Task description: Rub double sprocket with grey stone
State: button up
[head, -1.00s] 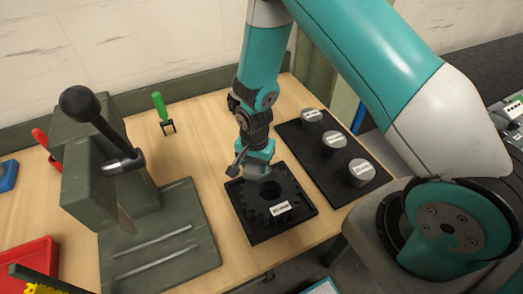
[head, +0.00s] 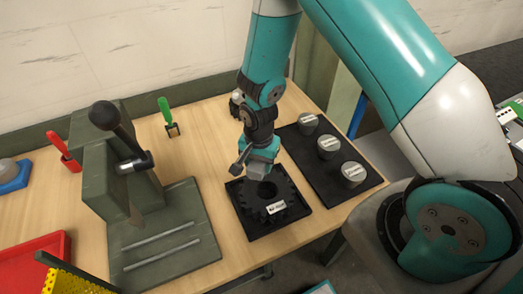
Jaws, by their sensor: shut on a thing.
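The double sprocket (head: 262,203) is black and toothed, with a round hole in its middle. It lies on a square black tray (head: 243,226) at the table's front, with a white label on its near side. My gripper (head: 258,168) points down over the sprocket's far edge. It is shut on a small grey piece that I take for the grey stone; the fingers mostly hide it. I cannot tell whether the piece touches the sprocket.
A dark mat (head: 334,188) with several labelled grey cylinders lies to the right. A green lever press (head: 120,170) stands to the left.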

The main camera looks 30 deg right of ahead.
jog(key=shift+r+p, duration=0.65)
jog(key=shift+r, duration=0.55)
jog(key=f+b, duration=0.1)
jog(key=b, duration=0.2)
jog(key=shift+d, duration=0.15)
jog(key=b, duration=0.2)
jog(key=shift+d+b, duration=0.25)
jog(key=shift+b, duration=0.1)
